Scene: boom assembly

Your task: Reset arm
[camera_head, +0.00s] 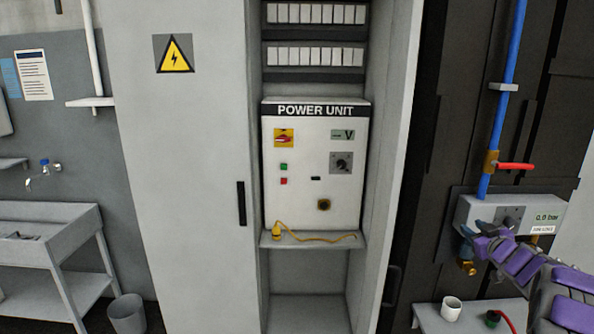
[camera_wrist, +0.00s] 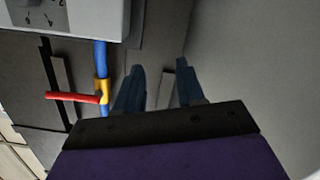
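My gripper (camera_head: 468,238) is at the right in the head view, in front of the lower left part of the grey gauge box (camera_head: 540,212). In the wrist view my gripper (camera_wrist: 160,70) shows two dark blue fingers standing apart with nothing between them. It is open and empty. My purple arm reaches in from the lower right. The box has a dial and a display reading 0.0 bar. In the wrist view the box (camera_wrist: 75,22) is at the upper left, clear of the fingers.
A blue pipe (camera_head: 506,90) with a red valve handle (camera_head: 515,166) runs above the box. Below, a white cup (camera_head: 451,308) stands on a shelf (camera_head: 430,321). The power unit (camera_head: 310,190) stands in an open cabinet, with a yellow cable (camera_head: 310,238) on its ledge.

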